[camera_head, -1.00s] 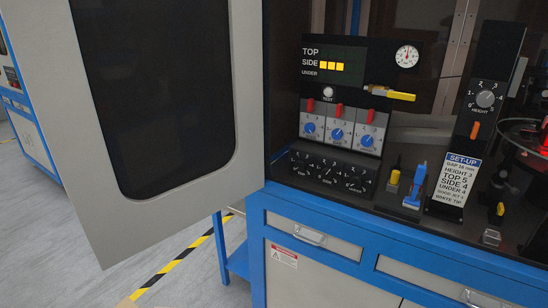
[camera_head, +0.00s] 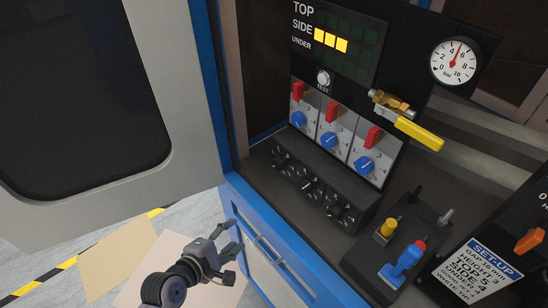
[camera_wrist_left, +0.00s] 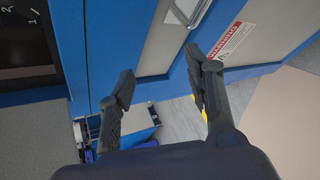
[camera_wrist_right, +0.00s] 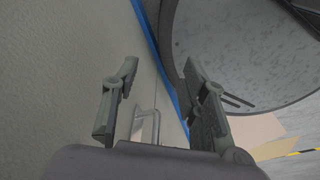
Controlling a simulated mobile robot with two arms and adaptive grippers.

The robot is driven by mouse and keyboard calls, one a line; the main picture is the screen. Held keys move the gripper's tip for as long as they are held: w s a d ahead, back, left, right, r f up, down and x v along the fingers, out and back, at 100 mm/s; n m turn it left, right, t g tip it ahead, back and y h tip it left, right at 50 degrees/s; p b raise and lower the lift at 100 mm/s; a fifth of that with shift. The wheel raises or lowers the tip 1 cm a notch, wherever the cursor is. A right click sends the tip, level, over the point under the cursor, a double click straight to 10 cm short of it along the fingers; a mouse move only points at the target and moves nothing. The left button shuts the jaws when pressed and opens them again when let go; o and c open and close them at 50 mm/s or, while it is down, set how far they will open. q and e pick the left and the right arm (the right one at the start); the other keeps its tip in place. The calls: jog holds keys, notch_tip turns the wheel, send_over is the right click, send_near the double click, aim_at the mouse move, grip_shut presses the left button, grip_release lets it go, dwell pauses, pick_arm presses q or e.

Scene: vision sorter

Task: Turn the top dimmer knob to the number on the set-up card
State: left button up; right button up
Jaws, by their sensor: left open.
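A low black panel carries three black dimmer knobs in a row. The leftmost, which I take for the top dimmer knob (camera_head: 284,161), has small markings that I cannot read here. The set-up card (camera_head: 478,275) at lower right reads TOP 5, SIDE 4, UNDER 4. My left gripper (camera_head: 238,250) is open and empty, below and left of the knobs, outside the blue cabinet front. Its spread fingers show in the left wrist view (camera_wrist_left: 160,68). My right gripper (camera_wrist_right: 160,70) is open and empty beside a pale panel; the head view does not show it.
Above the knobs stand white modules with red switches and blue knobs (camera_head: 299,118). A yellow-handled valve (camera_head: 418,134) juts out. A joystick box (camera_head: 398,250) stands at right. The open door (camera_head: 190,150) bounds the left.

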pick_arm(q)
notch_tip(320, 180, up, 16)
jog(key=s+d+n+t+h+p, duration=0.1)
jog(key=n+t+h, duration=0.1)
jog(key=n, duration=0.1)
jog(key=p, duration=0.3)
send_near(276, 166)
jog(key=x, duration=0.7)
jog(key=shift+x, duration=0.8)
pick_arm(e)
jog(key=shift+r, duration=2.45)
pick_arm(q)
jog(key=shift+a, duration=0.1)
grip_shut()
jog(key=shift+s+f+m+t, duration=0.1)
jog(key=shift+m+t, duration=0.7)
jog(key=shift+m, duration=0.3)
pick_arm(e)
jog(key=shift+a+f, duration=0.15)
